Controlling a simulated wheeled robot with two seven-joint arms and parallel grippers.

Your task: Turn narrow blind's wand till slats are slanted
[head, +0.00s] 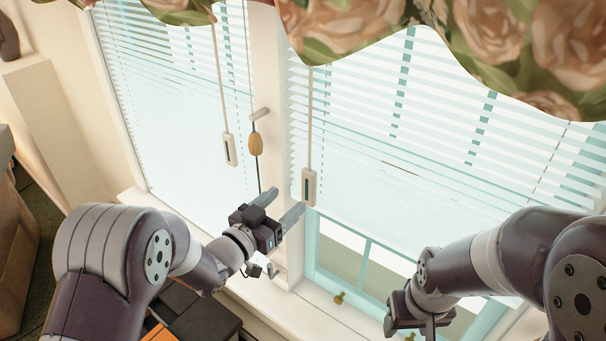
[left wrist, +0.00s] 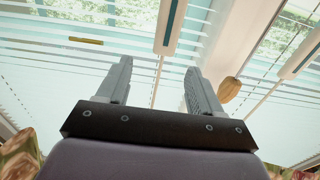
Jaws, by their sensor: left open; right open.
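The narrow blind (head: 170,110) hangs at the left in the head view, with bright gaps between its upper slats. Its wand (head: 229,150), a pale grip on a cord, hangs near its right edge. It also shows at the right of the left wrist view (left wrist: 302,52). The wide blind's wand (head: 309,187) hangs further right. My left gripper (head: 286,203) is open and empty, its fingertips close to the wide blind's wand. In the left wrist view that wand (left wrist: 170,25) appears between and beyond the fingers. My right gripper (head: 420,322) is open, low at the right, its tips partly cut off.
A wooden tassel (head: 256,143) hangs on a cord between the two wands, near a peg (head: 260,114) on the post. The wide blind (head: 420,150) fills the right. Floral valances (head: 350,25) hang above. The white sill (head: 330,315) runs below, with brass window fittings.

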